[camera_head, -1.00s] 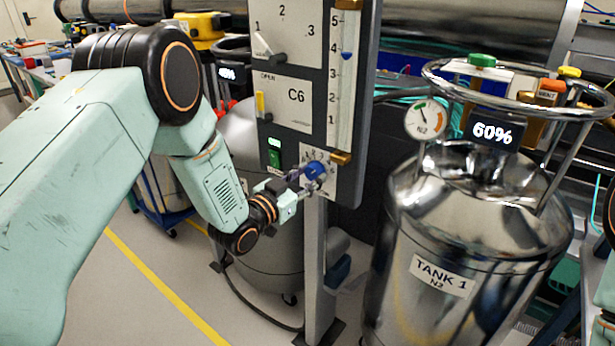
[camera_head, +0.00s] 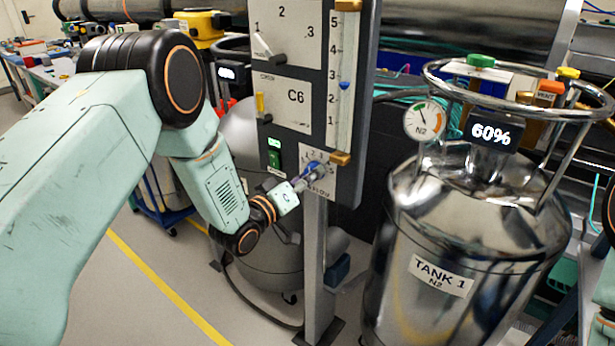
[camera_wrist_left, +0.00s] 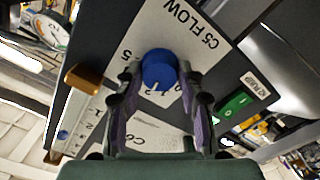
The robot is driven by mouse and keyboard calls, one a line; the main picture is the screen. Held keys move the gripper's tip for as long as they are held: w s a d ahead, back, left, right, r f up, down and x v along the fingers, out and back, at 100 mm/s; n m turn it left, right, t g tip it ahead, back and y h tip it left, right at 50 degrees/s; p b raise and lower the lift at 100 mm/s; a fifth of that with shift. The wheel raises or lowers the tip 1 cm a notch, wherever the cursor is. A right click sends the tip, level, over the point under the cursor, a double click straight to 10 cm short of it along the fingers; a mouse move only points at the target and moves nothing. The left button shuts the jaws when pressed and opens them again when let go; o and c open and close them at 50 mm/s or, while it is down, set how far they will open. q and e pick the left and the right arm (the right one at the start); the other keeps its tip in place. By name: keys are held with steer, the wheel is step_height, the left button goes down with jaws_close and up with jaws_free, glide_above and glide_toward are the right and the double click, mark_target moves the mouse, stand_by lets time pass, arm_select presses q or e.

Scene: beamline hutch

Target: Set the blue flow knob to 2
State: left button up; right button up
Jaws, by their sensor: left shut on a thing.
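The blue flow knob (camera_head: 313,170) sits on a white dial plate labelled C5 FLOW (camera_wrist_left: 185,28), low on the grey panel. My left gripper (camera_head: 308,178) is shut on the knob, with a finger on each side in the left wrist view (camera_wrist_left: 158,78). The fingers hide some dial numbers, and I cannot read the knob's setting surely. Above it, a vertical scale (camera_head: 341,110) runs from 1 to 5, and its blue marker (camera_head: 345,86) stands between 2 and 3. My right gripper is out of view.
A green switch (camera_head: 274,157) sits left of the knob. Above are the C6 plate (camera_head: 294,98) with a yellow lever and another dial (camera_head: 284,30). The shiny TANK 1 (camera_head: 455,235) stands to the right, its display reading 60%. A grey post (camera_head: 315,260) supports the panel.

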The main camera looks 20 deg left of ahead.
arm_select(q)
steer(key=shift+s+f+n, duration=0.15)
steer(key=shift+f+n, duration=0.2)
steer(key=shift+n, duration=0.25)
steer(key=shift+d, duration=0.1)
steer(key=o, duration=1.2)
steer(key=shift+r, duration=0.25)
steer(key=v, duration=1.2)
